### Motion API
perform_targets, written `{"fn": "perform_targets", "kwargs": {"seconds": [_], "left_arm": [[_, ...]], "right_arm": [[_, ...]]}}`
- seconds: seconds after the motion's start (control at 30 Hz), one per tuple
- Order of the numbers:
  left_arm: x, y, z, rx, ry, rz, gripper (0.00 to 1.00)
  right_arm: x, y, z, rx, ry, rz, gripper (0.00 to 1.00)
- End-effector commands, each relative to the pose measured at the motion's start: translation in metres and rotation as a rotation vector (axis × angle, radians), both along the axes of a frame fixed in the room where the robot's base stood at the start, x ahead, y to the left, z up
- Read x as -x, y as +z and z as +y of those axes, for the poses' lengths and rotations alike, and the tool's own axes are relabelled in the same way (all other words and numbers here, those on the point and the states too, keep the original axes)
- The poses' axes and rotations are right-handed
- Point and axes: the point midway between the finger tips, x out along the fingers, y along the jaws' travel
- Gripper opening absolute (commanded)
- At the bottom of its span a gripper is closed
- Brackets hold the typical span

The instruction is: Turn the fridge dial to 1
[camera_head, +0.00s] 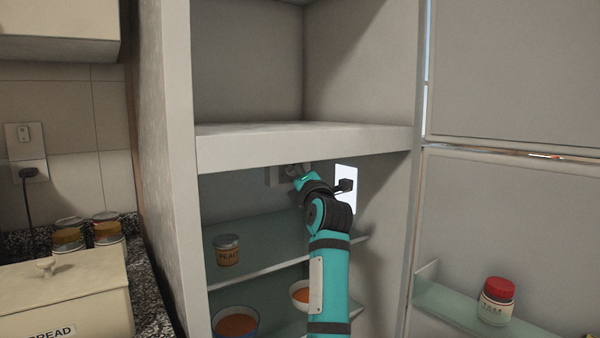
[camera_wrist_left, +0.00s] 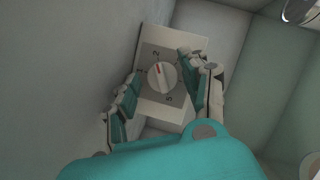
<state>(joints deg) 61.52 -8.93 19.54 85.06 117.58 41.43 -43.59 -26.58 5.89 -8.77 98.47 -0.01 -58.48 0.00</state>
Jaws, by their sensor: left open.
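The fridge dial (camera_wrist_left: 162,77) is a round white knob on a grey face with printed numbers, set in a white plate. A red mark on the knob points up, close to the figure 2; some other figures are small or partly hidden. In the head view the dial's box (camera_head: 274,178) is on the fridge's back wall, partly behind my left gripper (camera_head: 300,180). In the left wrist view my left gripper (camera_wrist_left: 160,90) is open, with one finger on each side of the knob. I cannot tell whether the fingers touch it. My right gripper is not in view.
Below the dial are glass shelves with a jar (camera_head: 227,250), a blue-rimmed bowl (camera_head: 236,322) and another bowl (camera_head: 300,293). The open fridge door at right holds a red-lidded jar (camera_head: 496,301). The freezer shelf (camera_head: 300,142) lies just above my gripper.

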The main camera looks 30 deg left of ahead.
Motion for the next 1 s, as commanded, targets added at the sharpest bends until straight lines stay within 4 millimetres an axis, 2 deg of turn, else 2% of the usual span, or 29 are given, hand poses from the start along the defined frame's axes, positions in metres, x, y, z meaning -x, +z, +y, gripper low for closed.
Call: {"fn": "perform_targets", "kwargs": {"seconds": [0.07,0.37,1.0], "left_arm": [[0.0000,0.0000,0.0000,0.000,0.000,0.000,0.39],[0.0002,0.0005,-0.0001,-0.001,0.000,-0.001,0.00],[0.0011,0.0037,0.0003,-0.004,0.001,-0.011,0.00]], "right_arm": [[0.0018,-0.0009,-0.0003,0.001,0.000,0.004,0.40],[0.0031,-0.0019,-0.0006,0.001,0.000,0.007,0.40],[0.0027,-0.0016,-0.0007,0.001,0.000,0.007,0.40]]}}
